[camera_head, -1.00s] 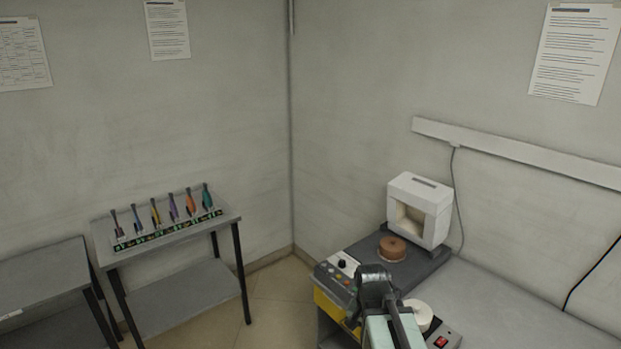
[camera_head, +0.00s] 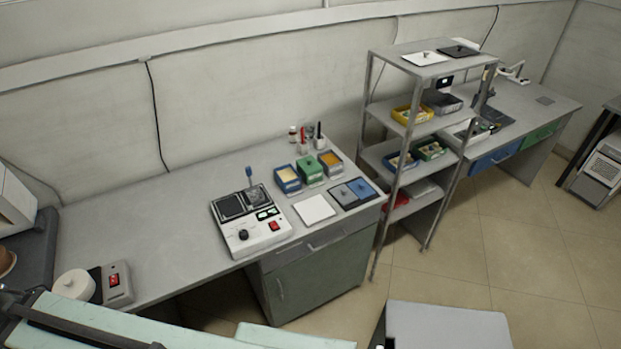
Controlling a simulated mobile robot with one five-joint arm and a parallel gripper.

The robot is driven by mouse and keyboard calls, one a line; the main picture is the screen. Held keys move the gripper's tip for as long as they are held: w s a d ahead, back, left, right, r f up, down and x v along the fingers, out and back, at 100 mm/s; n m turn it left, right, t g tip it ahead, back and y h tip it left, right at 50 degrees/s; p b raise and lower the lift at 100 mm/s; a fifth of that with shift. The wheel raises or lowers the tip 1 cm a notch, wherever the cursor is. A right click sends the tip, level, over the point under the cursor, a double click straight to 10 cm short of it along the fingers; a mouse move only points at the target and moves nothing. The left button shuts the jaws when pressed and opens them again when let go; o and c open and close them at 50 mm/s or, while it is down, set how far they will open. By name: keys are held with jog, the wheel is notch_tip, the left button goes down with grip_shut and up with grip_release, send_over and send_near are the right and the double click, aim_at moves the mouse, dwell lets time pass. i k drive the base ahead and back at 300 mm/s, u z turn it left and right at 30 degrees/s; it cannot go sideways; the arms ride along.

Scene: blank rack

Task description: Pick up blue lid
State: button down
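A small flat blue lid (camera_head: 364,189) with a dark knob lies on the bench top near its front edge. A similar grey lid (camera_head: 343,195) lies right beside it on the left. Behind them stand a blue box (camera_head: 288,180), a green box (camera_head: 309,171) and an orange-and-blue box (camera_head: 330,164). Pale teal parts of my arm cross the lower left of the view, far from the lid. My gripper is not visible, and nothing is seen touching the lid.
A white sheet (camera_head: 314,210) and a white device (camera_head: 249,222) with a blue-handled tool lie left of the lids. A tall metal shelf (camera_head: 392,150) stands close on the right. A pale surface (camera_head: 447,325) is at the bottom. Floor (camera_head: 430,275) is free before the shelf.

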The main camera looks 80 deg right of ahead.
aim_at(362, 189)
jog(key=z, duration=3.15)
jog(key=k, duration=1.1)
jog(key=u, duration=0.25)
jog(key=i, duration=0.65)
jog(key=z, duration=0.3)
